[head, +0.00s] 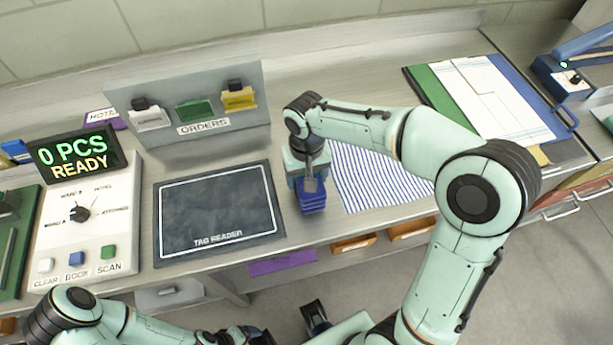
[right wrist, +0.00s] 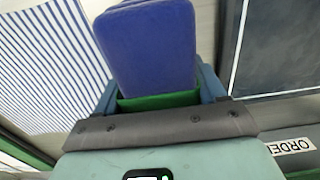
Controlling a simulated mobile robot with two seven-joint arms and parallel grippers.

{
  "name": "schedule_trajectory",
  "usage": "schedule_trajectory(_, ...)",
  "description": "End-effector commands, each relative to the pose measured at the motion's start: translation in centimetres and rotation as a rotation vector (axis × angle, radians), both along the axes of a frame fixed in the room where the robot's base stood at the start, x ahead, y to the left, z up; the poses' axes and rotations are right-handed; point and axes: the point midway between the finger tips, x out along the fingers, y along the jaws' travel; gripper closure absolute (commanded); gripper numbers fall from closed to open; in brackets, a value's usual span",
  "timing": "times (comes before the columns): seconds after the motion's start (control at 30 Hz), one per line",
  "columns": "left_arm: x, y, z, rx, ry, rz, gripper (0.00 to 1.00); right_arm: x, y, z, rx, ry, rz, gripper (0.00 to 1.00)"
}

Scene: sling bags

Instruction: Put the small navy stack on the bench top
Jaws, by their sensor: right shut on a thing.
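The small navy stack (head: 313,198) hangs in my right gripper (head: 311,183) near the bench's front edge, between the tag reader pad and the striped cloth. In the right wrist view, the navy stack (right wrist: 148,50) fills the space between the fingers of my right gripper (right wrist: 160,92), with a green strip at its near end. I cannot tell whether the stack touches the bench top (head: 302,228). My left gripper (head: 250,335) is low at the bottom edge, partly cut off, away from the bench top; its jaws are unclear.
The dark tag reader pad (head: 215,215) lies left of the stack, the striped cloth (head: 375,180) right. An orders rack (head: 190,105) stands behind. A control panel (head: 85,225) with a "0 PCS READY" display (head: 75,162) is at left. Folded linens (head: 490,90) lie at right.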

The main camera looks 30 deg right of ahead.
Motion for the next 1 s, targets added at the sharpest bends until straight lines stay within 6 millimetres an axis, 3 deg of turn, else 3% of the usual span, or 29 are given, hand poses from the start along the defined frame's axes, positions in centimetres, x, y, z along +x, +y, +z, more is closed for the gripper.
schedule_trajectory(0.43, -0.1, 0.0, -0.4, 0.001, 0.001, 0.000, 0.18, 0.0, 0.0, -0.9, 0.000, -0.001, 0.001, 0.75)
schedule_trajectory(0.47, -0.1, 0.0, -0.4, 0.001, 0.002, 0.000, 0.18, 0.0, 0.0, -1.0, 0.000, 0.000, 0.001, 0.26)
schedule_trajectory(0.53, -0.1, 0.0, -0.3, 0.000, 0.001, 0.000, 0.18, 0.0, 0.0, -0.9, 0.000, 0.000, 0.001, 0.04)
schedule_trajectory(0.83, -0.1, 0.0, -0.2, 0.000, 0.001, 0.000, 0.18, 0.0, 0.0, -0.8, 0.000, 0.000, 0.001, 0.04)
schedule_trajectory(1.0, 0.1, 0.0, 0.2, 0.000, -0.001, 0.000, 0.18, 0.1, 0.0, 0.9, 0.001, -0.006, 0.000, 0.04)
